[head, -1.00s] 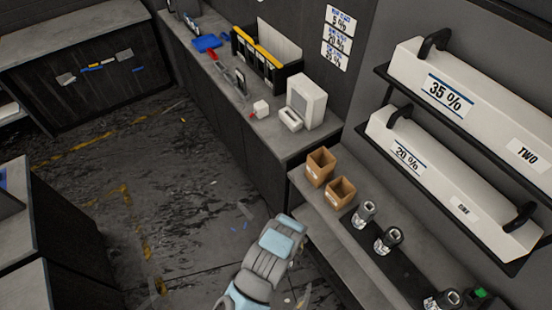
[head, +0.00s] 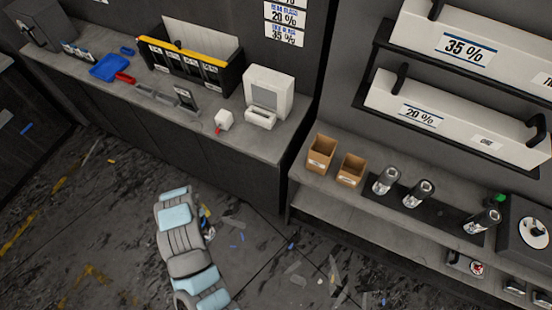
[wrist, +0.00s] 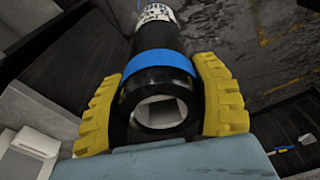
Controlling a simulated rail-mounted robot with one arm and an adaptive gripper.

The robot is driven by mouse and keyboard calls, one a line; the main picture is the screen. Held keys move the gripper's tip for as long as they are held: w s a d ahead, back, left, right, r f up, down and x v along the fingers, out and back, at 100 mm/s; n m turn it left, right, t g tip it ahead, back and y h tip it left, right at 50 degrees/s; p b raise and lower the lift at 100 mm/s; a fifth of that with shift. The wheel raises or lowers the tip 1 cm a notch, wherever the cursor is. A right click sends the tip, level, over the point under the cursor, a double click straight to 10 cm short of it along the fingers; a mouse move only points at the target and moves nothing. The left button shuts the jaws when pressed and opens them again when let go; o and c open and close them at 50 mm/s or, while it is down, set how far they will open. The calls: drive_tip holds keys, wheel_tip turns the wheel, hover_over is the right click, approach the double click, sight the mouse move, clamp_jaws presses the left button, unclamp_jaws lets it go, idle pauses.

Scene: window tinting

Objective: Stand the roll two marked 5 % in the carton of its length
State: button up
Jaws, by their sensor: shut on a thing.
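My gripper (wrist: 160,98) has yellow ribbed fingers, shut on a black roll (wrist: 157,42) with a blue band, one on each side of it. The roll's open end faces the wrist camera; its far end carries a white label too small to read. Two open brown cartons stand side by side on the right-hand bench: the left carton (head: 320,155) looks bigger, the right carton (head: 350,171) smaller. Their insides and labels are not clear.
Several dark cylinders (head: 387,181) stand right of the cartons on a black mat. Above are long white boxes marked 35 % (head: 463,48) and 20 % (head: 420,115). The back counter holds a black rack (head: 190,68), a white device (head: 269,90) and a blue tray (head: 108,67).

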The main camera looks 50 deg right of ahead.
drive_tip(key=w+d+r+m+b, duration=0.1)
drive_tip(key=w+d+r+b, duration=0.2)
drive_tip(key=d, duration=1.1)
drive_tip(key=w+d+r+m+b, duration=0.1)
drive_tip(key=w+d+r, duration=0.3)
drive_tip(key=d, duration=1)
drive_tip(key=s+d+r+m+b, duration=0.2)
drive_tip(key=s+d+r, duration=0.2)
drive_tip(key=s+d, duration=0.6)
drive_tip(key=s+d+r+m+b, duration=0.15)
drive_tip(key=s+d+r, duration=0.45)
drive_tip(key=d, duration=0.8)
drive_tip(key=b, duration=0.3)
approach(324, 143)
drive_tip(key=a, duration=0.4)
drive_tip(key=shift+s+d+f+h+p, duration=0.1)
drive_tip(key=shift+d+f+h+p, duration=0.1)
drive_tip(key=shift+f, duration=0.75)
drive_tip(key=shift+s+d+f+h+p, duration=0.1)
drive_tip(key=shift+f+p, duration=0.05)
drive_tip(key=shift+f, duration=0.85)
drive_tip(key=o, duration=1.3)
drive_tip(key=shift+c, duration=0.2)
